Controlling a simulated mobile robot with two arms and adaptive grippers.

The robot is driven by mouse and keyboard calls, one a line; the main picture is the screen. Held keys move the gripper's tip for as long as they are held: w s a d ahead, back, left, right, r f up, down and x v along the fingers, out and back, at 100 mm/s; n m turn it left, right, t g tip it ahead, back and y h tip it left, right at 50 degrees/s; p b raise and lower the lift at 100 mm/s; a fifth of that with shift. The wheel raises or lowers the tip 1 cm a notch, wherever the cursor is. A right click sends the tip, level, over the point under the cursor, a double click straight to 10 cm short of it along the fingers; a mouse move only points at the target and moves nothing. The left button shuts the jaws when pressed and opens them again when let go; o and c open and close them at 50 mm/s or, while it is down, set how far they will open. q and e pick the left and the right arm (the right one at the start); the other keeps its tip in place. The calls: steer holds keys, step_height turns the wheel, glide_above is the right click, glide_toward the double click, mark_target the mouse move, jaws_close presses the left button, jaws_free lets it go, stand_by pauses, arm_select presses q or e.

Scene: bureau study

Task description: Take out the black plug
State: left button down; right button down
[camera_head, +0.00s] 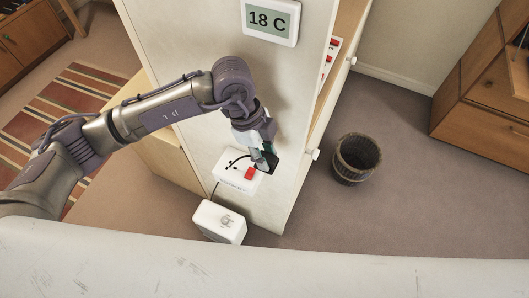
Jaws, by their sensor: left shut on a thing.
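A white socket plate (234,183) with a red switch (249,173) is low on the pale panel in the head view. My left gripper (264,161) reaches down to the plate's upper right corner. It is shut on the black plug (273,162), which shows as a dark shape at the fingertips. The fingers partly hide the plug, and I cannot tell whether it is still seated in the plate. My right gripper is not in view.
A white box (220,222) stands on the floor below the plate, with a cord rising from it. A white thermostat (270,20) reads 18 C above. A wicker basket (355,160) stands right of the panel on open floor. A wooden cabinet (487,85) is at right.

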arm_select(q)
steer(key=shift+r+p, duration=0.45)
steer(key=shift+r, duration=0.25)
steer(key=shift+r, duration=0.2)
steer(key=shift+r+p, duration=1.5)
steer(key=shift+r, duration=0.25)
steer(key=shift+f, duration=0.1)
